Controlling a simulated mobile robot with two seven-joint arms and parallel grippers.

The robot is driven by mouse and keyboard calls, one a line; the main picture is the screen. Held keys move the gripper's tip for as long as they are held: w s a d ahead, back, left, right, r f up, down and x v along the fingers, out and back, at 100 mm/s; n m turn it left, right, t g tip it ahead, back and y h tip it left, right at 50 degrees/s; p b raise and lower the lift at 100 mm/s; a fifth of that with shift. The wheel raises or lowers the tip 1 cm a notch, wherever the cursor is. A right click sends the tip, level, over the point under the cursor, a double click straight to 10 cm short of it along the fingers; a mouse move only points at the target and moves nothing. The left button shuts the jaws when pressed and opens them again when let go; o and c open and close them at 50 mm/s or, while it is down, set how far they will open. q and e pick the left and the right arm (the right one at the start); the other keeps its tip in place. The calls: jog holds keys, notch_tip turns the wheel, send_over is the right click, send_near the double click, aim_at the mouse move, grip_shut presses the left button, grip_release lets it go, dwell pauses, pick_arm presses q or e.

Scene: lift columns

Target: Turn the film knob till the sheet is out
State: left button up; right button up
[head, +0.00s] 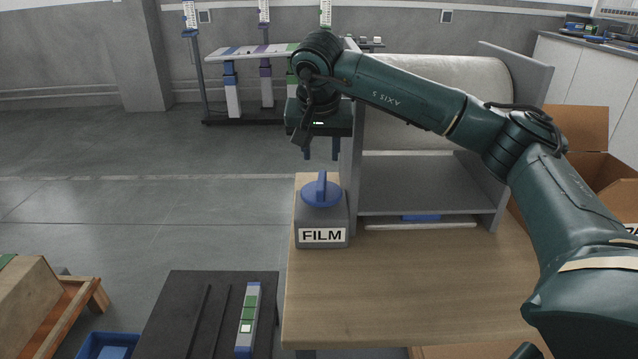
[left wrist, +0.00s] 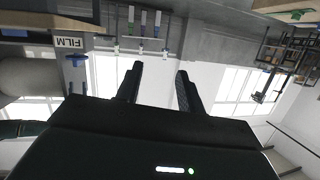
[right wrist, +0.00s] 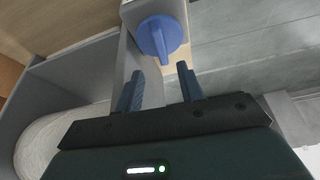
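The film knob (head: 321,191) is a blue disc with an upright blue grip bar, on top of a grey box (head: 321,222) labelled FILM. My right gripper (head: 321,153) hangs above the knob, pointing down, open and empty. In the right wrist view the knob (right wrist: 160,38) lies beyond the fingertips of the right gripper (right wrist: 160,72), apart from them. The grey dispenser (head: 420,185) holds a pale film roll (head: 440,95); I see no clear sheet hanging out. My left gripper (left wrist: 160,68) is open and empty, away from the knob (left wrist: 76,58).
The wooden table (head: 420,290) is mostly bare in front of the dispenser. A black board with a green-marked strip (head: 247,320) stands to its left. A cardboard box (head: 590,150) is at the right. A rack (head: 265,90) with coloured columns stands behind. Open floor lies at left.

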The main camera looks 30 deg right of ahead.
aim_at(321, 180)
pick_arm(q)
jog(key=shift+w+d+m+t+h+b, duration=0.3)
jog(key=shift+t+h+b, duration=0.1)
jog(key=shift+t+b, duration=0.5)
pick_arm(e)
jog(key=x, duration=1)
jog(key=shift+a, duration=0.1)
grip_shut()
